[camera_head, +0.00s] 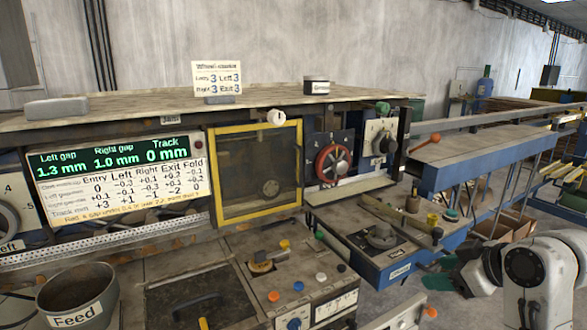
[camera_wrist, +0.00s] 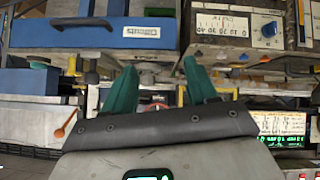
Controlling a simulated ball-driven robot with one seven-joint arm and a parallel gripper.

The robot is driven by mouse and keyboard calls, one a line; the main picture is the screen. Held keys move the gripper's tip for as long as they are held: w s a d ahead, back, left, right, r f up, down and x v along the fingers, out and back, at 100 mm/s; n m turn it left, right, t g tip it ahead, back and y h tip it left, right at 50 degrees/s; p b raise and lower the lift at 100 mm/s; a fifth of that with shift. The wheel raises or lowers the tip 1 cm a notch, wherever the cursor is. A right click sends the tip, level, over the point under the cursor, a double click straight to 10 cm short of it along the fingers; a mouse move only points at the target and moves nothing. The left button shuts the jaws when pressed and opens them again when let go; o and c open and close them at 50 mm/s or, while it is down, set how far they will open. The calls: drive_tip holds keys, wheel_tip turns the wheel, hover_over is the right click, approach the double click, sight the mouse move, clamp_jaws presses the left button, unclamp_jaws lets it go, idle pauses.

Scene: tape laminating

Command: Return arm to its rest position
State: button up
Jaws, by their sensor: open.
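My gripper (camera_wrist: 160,88) shows in the wrist view with its two green fingers spread apart and nothing between them. In the head view my arm is at the lower right, and the green fingers (camera_head: 447,278) show beside it, to the right of the machine and below its side shelf. The laminating machine stands at left and centre, with a green-lit display (camera_head: 110,155), a yellow-framed window (camera_head: 257,172) and a red handwheel (camera_head: 333,162). My gripper touches none of these in the head view.
A blue side shelf (camera_head: 400,272) with a round dial and lever juts out left of my arm. A grey feed bin (camera_head: 78,300) stands at lower left. Cardboard boxes (camera_head: 505,228) and a long blue-framed conveyor (camera_head: 490,150) lie behind my arm.

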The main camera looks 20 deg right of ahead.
drive_tip(key=s+a+f+m+g+y, duration=0.1)
drive_tip(key=s+a+f+g, duration=0.15)
drive_tip(key=a+f, duration=0.55)
drive_tip(key=s+a+f+m+g, duration=0.15)
drive_tip(key=s+a+f, duration=0.35)
drive_tip(key=f, duration=0.5)
drive_tip(key=s+a+f+g, duration=0.2)
drive_tip(key=s+f, duration=0.3)
drive_tip(key=s, duration=0.3)
drive_tip(key=s+a+f+m+g+h, duration=0.1)
drive_tip(key=s+a+f+g, duration=0.1)
drive_tip(key=s+a+f, duration=0.2)
drive_tip(key=s+f, duration=0.2)
drive_tip(key=s, duration=0.1)
drive_tip(key=shift+s+f+g, duration=0.2)
drive_tip(key=shift+s+g, duration=0.1)
drive_tip(key=shift+s, duration=0.05)
drive_tip(key=shift+m, duration=0.25)
drive_tip(key=shift+c, duration=0.5)
